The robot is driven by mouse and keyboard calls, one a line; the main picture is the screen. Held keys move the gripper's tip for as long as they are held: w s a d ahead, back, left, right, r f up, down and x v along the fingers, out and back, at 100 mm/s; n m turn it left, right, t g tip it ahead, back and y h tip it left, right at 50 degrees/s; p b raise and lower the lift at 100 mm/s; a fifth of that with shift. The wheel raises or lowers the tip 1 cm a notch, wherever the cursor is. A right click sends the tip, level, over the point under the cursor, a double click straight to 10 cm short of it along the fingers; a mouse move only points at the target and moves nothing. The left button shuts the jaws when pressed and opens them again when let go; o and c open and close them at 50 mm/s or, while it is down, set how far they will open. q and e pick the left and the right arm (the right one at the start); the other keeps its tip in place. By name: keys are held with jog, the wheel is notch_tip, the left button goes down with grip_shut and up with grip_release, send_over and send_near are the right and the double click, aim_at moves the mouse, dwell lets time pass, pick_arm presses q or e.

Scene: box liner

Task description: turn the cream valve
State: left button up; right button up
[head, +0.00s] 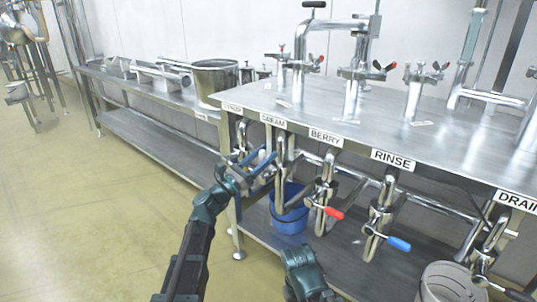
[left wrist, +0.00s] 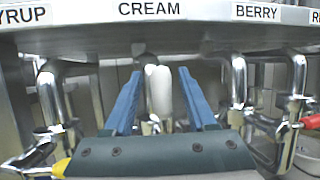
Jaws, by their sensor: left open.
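The CREAM label (head: 272,121) is on the front edge of the steel table, with a bent steel pipe (head: 282,150) below it. In the left wrist view a cream-white valve handle (left wrist: 158,90) stands upright under the CREAM label. My left gripper (head: 262,165) is open in front of this pipe. Its blue fingers (left wrist: 157,100) appear on either side of the handle in the wrist view; I cannot tell whether they touch it. The valve body is mostly hidden by the gripper. A dark teal part of my right arm shows at the bottom of the head view, without visible fingers.
The BERRY valve has a red handle (head: 330,212) and the RINSE valve a blue one (head: 398,243). A blue bucket (head: 289,212) stands on the lower shelf, and a grey bucket (head: 447,285) is at lower right. The floor (head: 100,215) at left is clear.

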pick_arm(q)
jog(key=b+v, duration=0.4)
jog(key=v, duration=0.7)
jog(key=shift+s+a, duration=0.2)
jog(key=shift+s, duration=0.05)
jog(key=shift+d+f, duration=0.1)
jog(key=shift+f, duration=0.05)
